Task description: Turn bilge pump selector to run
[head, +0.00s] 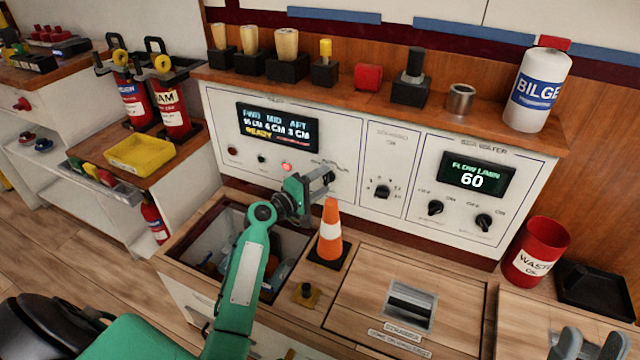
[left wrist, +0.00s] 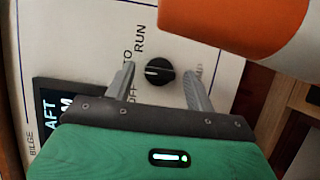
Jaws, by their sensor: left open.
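The bilge pump selector is a round black knob (left wrist: 159,72) on the white panel (left wrist: 75,35), seen in the left wrist view. Its white mark points left in that picture, toward the partly covered label ending in "TO", between OFF and RUN. My left gripper (left wrist: 161,76) is open, with one finger on either side of the knob; I cannot tell whether either finger touches it. In the head view my left gripper (head: 326,180) is at the bilge panel (head: 225,110) and hides the selector.
An orange and white cone (head: 330,235) stands just below my left gripper and also looms close in the left wrist view (left wrist: 235,20). An open bin (head: 185,240) lies under my left arm. A strainer hatch (head: 365,325) and red waste bin (head: 530,262) are to the right.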

